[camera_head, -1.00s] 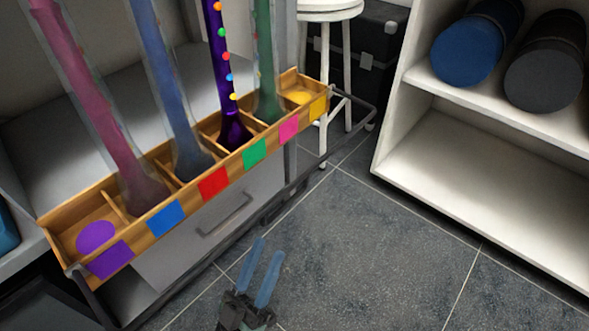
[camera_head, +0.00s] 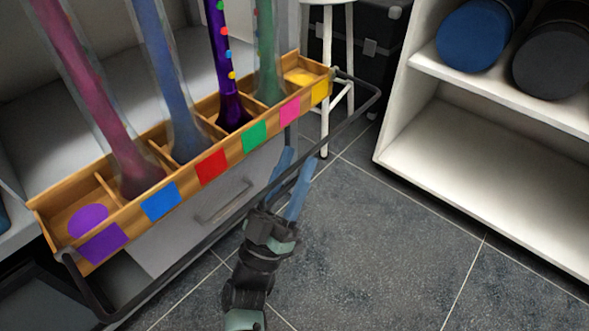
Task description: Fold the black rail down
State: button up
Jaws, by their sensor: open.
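The black rail (camera_head: 350,121) is a thin bar along the front of the long wooden tray (camera_head: 183,187). It stands out from the tray, slightly below its front edge, and bends back to it at both ends. My gripper (camera_head: 298,157) is open and at the right half of the rail, its two blue fingers pointing up and away. The rail crosses at the fingers, which appear to lie on either side of it; I cannot tell whether they touch it. Part of the rail is hidden behind my gripper.
A grey drawer (camera_head: 190,215) is below the tray. A white stool (camera_head: 325,75) is behind the rail's right end. White shelving (camera_head: 480,165) with dark cylinders stands at right. The tiled floor (camera_head: 400,260) is clear.

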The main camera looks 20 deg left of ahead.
jog(key=shift+c, duration=0.4)
grip_shut()
jog(key=shift+a, duration=0.1)
